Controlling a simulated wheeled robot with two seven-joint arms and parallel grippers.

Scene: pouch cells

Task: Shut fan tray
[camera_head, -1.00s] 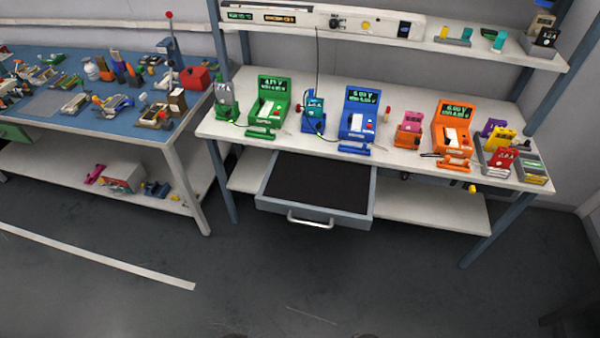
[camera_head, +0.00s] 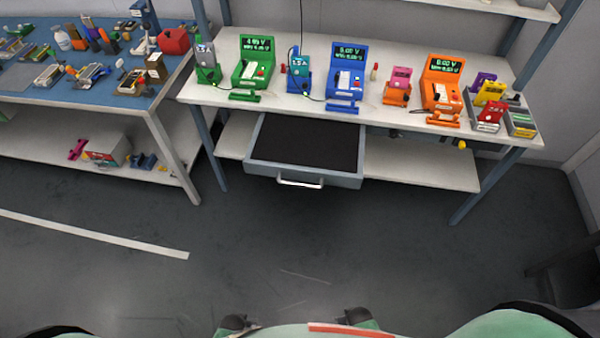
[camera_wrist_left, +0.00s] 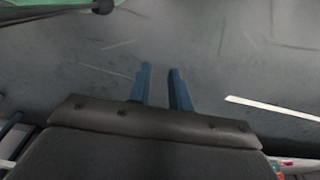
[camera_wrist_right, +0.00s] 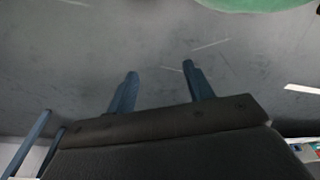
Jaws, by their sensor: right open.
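A grey open-topped tray (camera_head: 260,172) with a dark inside is pulled out like a drawer under the white bench in the head view. Its silver bar handle (camera_head: 300,181) is on the front face. No other tray that slides out shows, and no fan can be made out. Neither gripper shows in the head view. My left gripper (camera_wrist_left: 159,68) is partly open and empty over the floor in the left wrist view. My right gripper (camera_wrist_right: 160,66) is open wider and empty over the floor in the right wrist view. Both are apart from the tray.
The bench top (camera_head: 285,105) carries green, blue (camera_head: 346,80) and orange meters with small clamps. A lower shelf (camera_head: 420,170) runs beneath the tray. A blue-topped table (camera_head: 110,95) full of tools stands at left. The grey floor (camera_head: 380,240) before the tray is clear.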

